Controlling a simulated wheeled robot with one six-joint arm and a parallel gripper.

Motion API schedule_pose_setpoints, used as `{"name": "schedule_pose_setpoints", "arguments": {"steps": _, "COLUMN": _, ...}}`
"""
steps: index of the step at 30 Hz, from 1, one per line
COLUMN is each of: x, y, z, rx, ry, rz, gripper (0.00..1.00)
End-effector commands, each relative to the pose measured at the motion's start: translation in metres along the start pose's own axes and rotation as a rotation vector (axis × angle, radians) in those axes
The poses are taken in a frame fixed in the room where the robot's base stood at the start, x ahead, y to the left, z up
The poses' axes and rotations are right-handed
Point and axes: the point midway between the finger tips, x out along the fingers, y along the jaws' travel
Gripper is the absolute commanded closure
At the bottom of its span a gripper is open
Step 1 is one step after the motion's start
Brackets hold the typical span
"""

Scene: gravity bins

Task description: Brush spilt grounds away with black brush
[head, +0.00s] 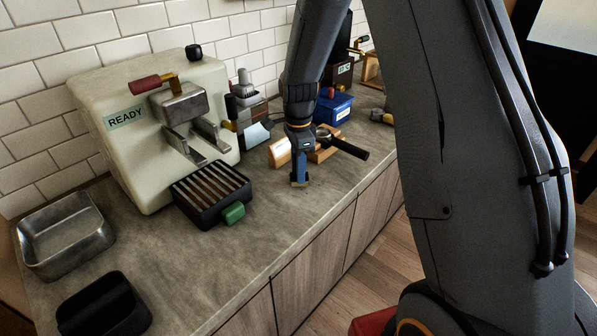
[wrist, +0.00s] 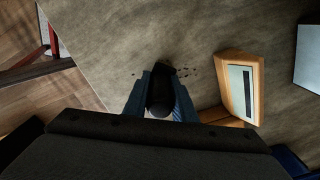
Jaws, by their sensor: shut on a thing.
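My gripper (head: 299,178) points down over the counter (head: 245,255), near its front edge in the head view. In the wrist view my gripper (wrist: 163,95) is shut on the black brush (wrist: 160,92), which sits between the two fingers. The brush's lower end is close to the counter; I cannot tell whether it touches. Dark specks of spilt grounds (wrist: 184,72) lie on the counter beside the brush, mostly to its right, with a few to its left.
A wood-framed block (wrist: 240,86) stands close right of my gripper. A portafilter (head: 346,146) rests behind it. The espresso machine (head: 140,125), drip tray (head: 209,193), metal bin (head: 65,238) and black bin (head: 103,306) are to the left. Bare counter lies between tray and gripper.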

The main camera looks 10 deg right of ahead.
Motion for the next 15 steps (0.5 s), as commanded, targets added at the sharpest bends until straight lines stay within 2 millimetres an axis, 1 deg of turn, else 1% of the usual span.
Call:
{"name": "schedule_pose_setpoints", "arguments": {"steps": 7, "x": 0.002, "y": -0.002, "z": -0.001, "rx": 0.000, "ry": 0.000, "rz": -0.001, "gripper": 1.00}}
{"name": "schedule_pose_setpoints", "arguments": {"steps": 15, "x": 0.001, "y": -0.018, "z": -0.005, "rx": 0.001, "ry": 0.000, "rz": -0.002, "gripper": 1.00}}
